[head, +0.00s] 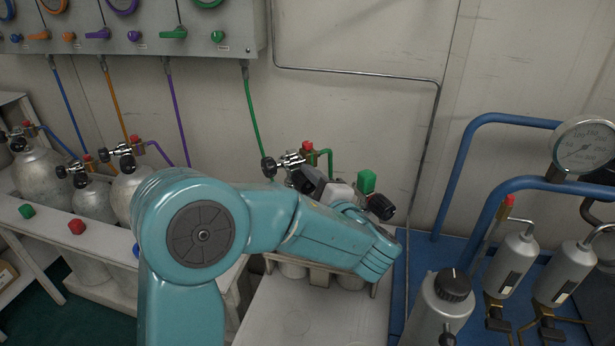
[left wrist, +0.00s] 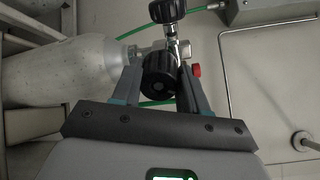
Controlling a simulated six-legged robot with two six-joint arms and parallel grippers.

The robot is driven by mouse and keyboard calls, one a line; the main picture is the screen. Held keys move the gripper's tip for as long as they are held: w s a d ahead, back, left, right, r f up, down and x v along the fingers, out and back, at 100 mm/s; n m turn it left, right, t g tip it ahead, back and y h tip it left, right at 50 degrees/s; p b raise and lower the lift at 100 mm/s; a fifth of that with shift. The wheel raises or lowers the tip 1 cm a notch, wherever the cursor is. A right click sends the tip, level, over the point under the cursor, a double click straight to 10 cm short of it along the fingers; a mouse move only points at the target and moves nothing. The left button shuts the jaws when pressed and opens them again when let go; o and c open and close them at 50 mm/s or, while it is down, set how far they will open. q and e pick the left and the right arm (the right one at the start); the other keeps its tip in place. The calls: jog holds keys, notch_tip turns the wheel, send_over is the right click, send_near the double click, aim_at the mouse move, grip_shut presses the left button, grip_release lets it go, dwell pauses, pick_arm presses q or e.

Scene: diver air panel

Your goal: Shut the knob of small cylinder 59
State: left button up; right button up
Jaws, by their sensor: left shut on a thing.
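My left gripper (head: 308,180) is at the valve (head: 291,159) of a cylinder behind my arm, below the green hose. In the left wrist view, the gripper (left wrist: 160,78) is shut on a round black knob (left wrist: 160,75), with one finger on each side. The grey cylinder body (left wrist: 60,72) lies to the left in that view. A second black knob (left wrist: 167,10) is on the same valve. No number 59 is readable, and my arm hides most of the cylinder in the head view. My right gripper is not in view.
Grey cylinders (head: 95,200) stand in a white rack at the left. A wall panel (head: 150,38) with coloured handles is above. A red cap (head: 307,147) and green hose (head: 254,115) are close to the gripper. Blue pipes (head: 500,120) and a gauge (head: 587,147) are at the right.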

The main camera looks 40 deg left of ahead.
pick_arm(q)
jog(key=m+p, duration=0.1)
jog(key=m, duration=0.1)
jog(key=m+p, duration=0.4)
jog(key=shift+r, duration=0.25)
jog(key=m+p, duration=0.3)
jog(key=m, duration=0.1)
jog(key=shift+f, duration=0.1)
jog(key=shift+w+f+m+p, duration=0.1)
jog(key=shift+m+p, duration=0.45)
jog(key=shift+m, duration=0.15)
jog(key=o, duration=1.1)
jog(key=shift+c, duration=0.2)
jog(key=v, duration=1.6)
jog(key=shift+d+f, duration=0.2)
jog(key=shift+d, duration=0.05)
